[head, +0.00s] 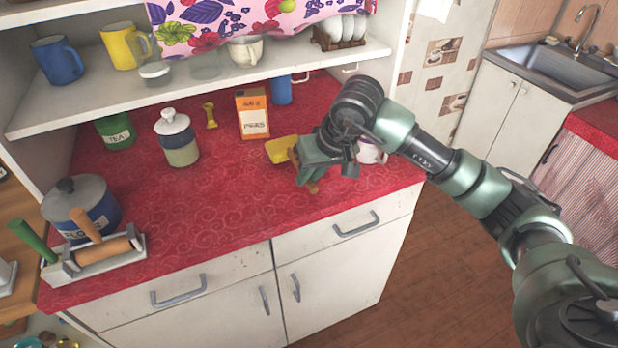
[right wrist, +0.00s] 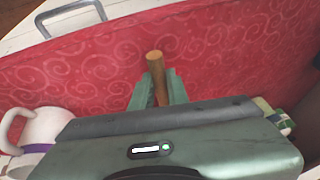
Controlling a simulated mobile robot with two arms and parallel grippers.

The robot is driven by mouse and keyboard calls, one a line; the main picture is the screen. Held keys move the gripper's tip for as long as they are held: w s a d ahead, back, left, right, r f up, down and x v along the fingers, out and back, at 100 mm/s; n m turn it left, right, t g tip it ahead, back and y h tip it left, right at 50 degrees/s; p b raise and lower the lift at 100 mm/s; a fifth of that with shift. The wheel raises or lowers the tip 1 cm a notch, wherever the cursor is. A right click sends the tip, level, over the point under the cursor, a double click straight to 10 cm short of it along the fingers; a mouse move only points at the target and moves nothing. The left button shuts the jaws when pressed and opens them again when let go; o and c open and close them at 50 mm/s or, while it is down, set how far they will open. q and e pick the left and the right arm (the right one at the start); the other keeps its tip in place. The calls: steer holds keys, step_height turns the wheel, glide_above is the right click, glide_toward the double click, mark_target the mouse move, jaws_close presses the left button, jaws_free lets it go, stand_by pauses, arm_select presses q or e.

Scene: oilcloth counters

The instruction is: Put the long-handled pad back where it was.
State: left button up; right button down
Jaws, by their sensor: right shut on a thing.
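My right gripper (head: 312,180) is over the right part of the red counter, shut on a wooden handle. The handle (right wrist: 156,68) shows between the fingers in the right wrist view, its end sticking out past them. In the head view, a yellow pad (head: 281,150) shows just left of and behind the gripper, looking like the head of this long-handled pad; the join is hidden by the gripper. I cannot tell whether the pad touches the counter. My left gripper is not in view.
A white mug (right wrist: 38,128) stands close to the gripper, partly hidden in the head view. An orange box (head: 253,116), a blue cup (head: 281,90) and a lidded jar (head: 178,140) stand behind. A grey holder (head: 130,252) with wooden-handled things is at left. The counter's front middle is clear.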

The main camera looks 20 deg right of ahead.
steer(key=shift+f, duration=0.8)
steer(key=shift+f, duration=0.15)
steer(key=c, duration=1.4)
jaws_free()
